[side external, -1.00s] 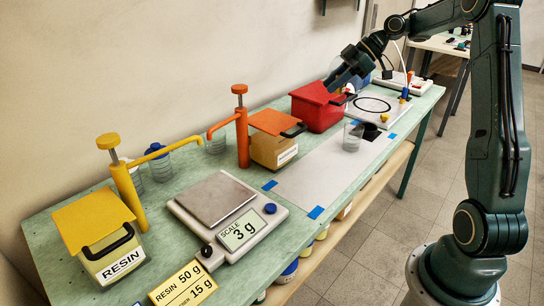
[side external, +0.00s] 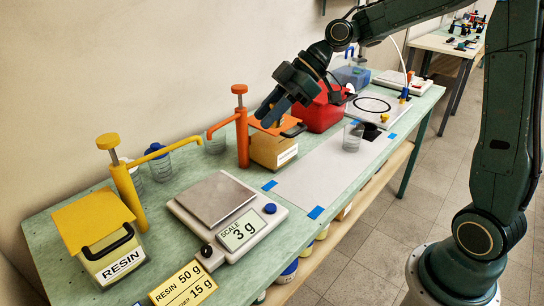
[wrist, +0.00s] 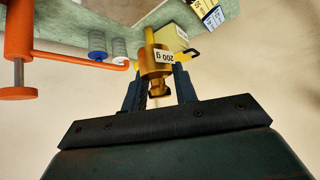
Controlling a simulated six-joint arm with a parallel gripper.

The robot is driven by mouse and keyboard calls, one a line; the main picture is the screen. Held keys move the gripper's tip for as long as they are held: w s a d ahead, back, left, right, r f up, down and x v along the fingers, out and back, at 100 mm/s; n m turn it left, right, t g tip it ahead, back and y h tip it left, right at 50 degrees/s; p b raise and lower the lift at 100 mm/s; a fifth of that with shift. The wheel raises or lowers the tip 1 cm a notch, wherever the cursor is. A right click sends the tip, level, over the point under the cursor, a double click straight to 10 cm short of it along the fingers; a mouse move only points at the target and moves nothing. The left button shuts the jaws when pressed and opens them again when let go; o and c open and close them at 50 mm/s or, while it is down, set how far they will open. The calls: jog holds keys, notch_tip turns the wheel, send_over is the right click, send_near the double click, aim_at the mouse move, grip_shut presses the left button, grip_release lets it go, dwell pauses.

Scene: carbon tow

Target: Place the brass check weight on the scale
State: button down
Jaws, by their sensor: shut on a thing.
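The brass check weight (wrist: 156,64), labelled 200 g, is held between the fingers of my gripper (wrist: 160,88) in the wrist view. In the side external view my gripper (side external: 266,112) hangs in the air by the orange pump, above the orange-lidded container, and the weight is mostly hidden behind the fingers. The scale (side external: 240,235) stands on the green bench, left of and nearer than my gripper. Its metal plate (side external: 214,199) is bare and its display reads 3 g.
The orange pump (side external: 242,135) and its container (side external: 272,150) stand close to my gripper. The yellow pump (side external: 125,190) and resin container (side external: 108,255) are left of the scale.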

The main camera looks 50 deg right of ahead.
jog(key=s+a+n, duration=0.1)
jog(key=s+a, duration=0.4)
jog(key=a, duration=0.4)
jog(key=shift+g, duration=0.4)
notch_tip(320, 180, down, 20)
jog(key=shift+s+r, duration=0.1)
jog(key=shift+s, duration=0.05)
jog(key=w, duration=1.4)
jog(key=shift+w, duration=0.15)
jog(key=shift+w, duration=0.1)
jog(key=shift+w, duration=1.7)
jog(key=shift+f, duration=0.75)
jog(key=shift+f, duration=0.2)
